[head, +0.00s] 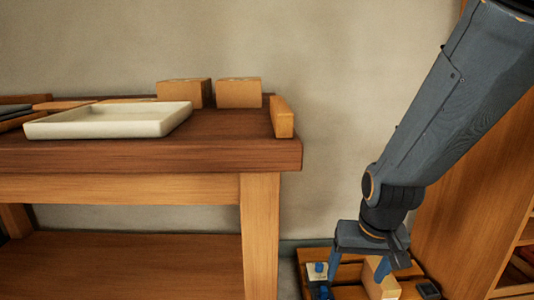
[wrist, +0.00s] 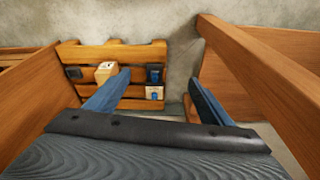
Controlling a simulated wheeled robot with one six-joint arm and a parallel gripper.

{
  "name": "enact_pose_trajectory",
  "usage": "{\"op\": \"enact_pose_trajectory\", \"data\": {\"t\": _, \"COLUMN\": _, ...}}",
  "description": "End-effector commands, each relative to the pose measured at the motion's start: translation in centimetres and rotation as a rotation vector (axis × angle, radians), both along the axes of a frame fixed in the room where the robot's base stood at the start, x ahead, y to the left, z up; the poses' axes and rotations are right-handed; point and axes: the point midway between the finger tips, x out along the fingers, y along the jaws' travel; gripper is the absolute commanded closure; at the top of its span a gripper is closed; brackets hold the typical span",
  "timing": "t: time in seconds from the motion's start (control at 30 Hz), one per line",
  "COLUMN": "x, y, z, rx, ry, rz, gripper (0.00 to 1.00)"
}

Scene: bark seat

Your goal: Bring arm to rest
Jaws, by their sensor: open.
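My gripper (head: 358,268) hangs at the end of my arm on the right of the head view, pointing down. It is to the right of the workbench and below its top. In the wrist view my gripper (wrist: 158,79) shows two blue fingers spread apart with nothing between them. A low slatted wooden pallet (wrist: 110,52) lies beyond the fingers. It also shows below my gripper in the head view (head: 348,292). Whether the fingers touch anything on it cannot be told.
The workbench (head: 150,155) carries a white tray (head: 110,122) and several wooden blocks (head: 239,93). A wooden shelf unit (head: 475,190) stands at the right. A pale block (wrist: 105,71), a blue item (wrist: 153,73) and a dark item (wrist: 73,73) are on the pallet. Plain wall lies behind.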

Motion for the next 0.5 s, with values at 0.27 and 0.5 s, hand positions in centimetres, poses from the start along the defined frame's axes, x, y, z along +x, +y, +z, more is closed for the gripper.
{"op": "enact_pose_trajectory", "data": {"t": 0.27, "x": -2.5, "y": 4.8, "z": 1.9, "rx": -0.015, "ry": 0.019, "rz": 0.192, "gripper": 0.25}}
{"op": "enact_pose_trajectory", "data": {"t": 0.5, "x": -5.7, "y": 11.0, "z": 4.2, "rx": 0.019, "ry": 0.055, "rz": 0.326, "gripper": 0.25}}
